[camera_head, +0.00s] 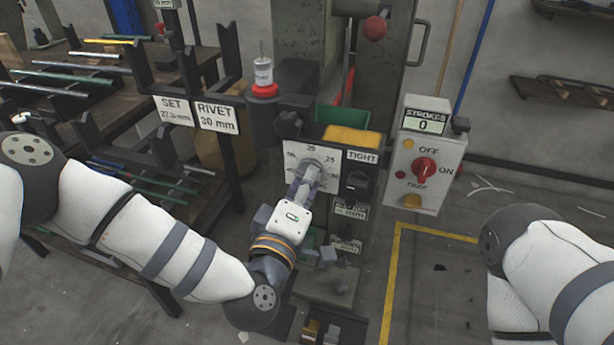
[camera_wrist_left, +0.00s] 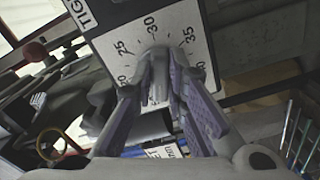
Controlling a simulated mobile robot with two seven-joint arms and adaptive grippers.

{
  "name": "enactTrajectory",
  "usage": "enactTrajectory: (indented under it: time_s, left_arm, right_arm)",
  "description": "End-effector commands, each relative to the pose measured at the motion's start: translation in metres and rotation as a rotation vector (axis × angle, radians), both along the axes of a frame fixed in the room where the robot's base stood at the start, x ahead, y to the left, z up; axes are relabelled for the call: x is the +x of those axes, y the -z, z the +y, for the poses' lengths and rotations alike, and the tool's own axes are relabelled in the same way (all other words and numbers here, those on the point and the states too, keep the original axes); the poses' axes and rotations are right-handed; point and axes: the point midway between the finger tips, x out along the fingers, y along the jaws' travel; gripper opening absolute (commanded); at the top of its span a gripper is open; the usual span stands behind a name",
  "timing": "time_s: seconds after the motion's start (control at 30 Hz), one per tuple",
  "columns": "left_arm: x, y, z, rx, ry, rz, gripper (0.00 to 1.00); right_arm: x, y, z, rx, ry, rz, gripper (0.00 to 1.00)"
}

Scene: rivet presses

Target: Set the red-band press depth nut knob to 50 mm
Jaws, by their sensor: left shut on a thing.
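The depth nut knob (camera_head: 313,170) is a grey knob on the white dial plate (camera_head: 294,151) of the press. In the left wrist view the knob (camera_wrist_left: 155,58) sits before the dial (camera_wrist_left: 190,25), whose marks 25, 30 and 35 are readable. My left gripper (camera_head: 306,184) is shut on the knob; its fingers also flank it in the left wrist view (camera_wrist_left: 157,85). The fingers hide part of the dial, and I cannot read the knob's setting. A red ring (camera_head: 265,89) shows on the press above left. My right gripper is out of view.
A TIGHT switch (camera_head: 355,183) is beside the dial, under a yellow block (camera_head: 352,138). A control box (camera_head: 425,158) with a red knob and a STROKES 0 display is at right. Signs reading SET and RIVET 30 mm (camera_head: 217,118) and racks of rods (camera_head: 70,75) are at left.

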Motion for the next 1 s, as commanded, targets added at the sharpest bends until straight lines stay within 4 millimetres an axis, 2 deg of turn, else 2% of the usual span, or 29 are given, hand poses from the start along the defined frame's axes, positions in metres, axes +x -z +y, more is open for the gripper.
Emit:
enactTrajectory:
  time_s: [0.67,0.7,0.8,1.0]
  left_arm:
    - [0.0005,-0.0004,0.0005,0.056,-0.002,-0.021,0.00]
    - [0.0005,-0.0004,0.0005,0.056,-0.002,-0.021,0.15]
    - [0.0004,-0.0003,0.0004,0.057,-0.001,-0.020,0.33]
    - [0.0003,0.0000,0.0002,0.057,-0.001,-0.020,0.33]
  right_arm:
    - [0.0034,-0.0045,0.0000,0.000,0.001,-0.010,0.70]
    - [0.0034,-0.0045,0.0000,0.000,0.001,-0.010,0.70]
    - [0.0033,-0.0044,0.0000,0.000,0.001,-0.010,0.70]
    - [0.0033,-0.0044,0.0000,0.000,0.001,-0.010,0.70]
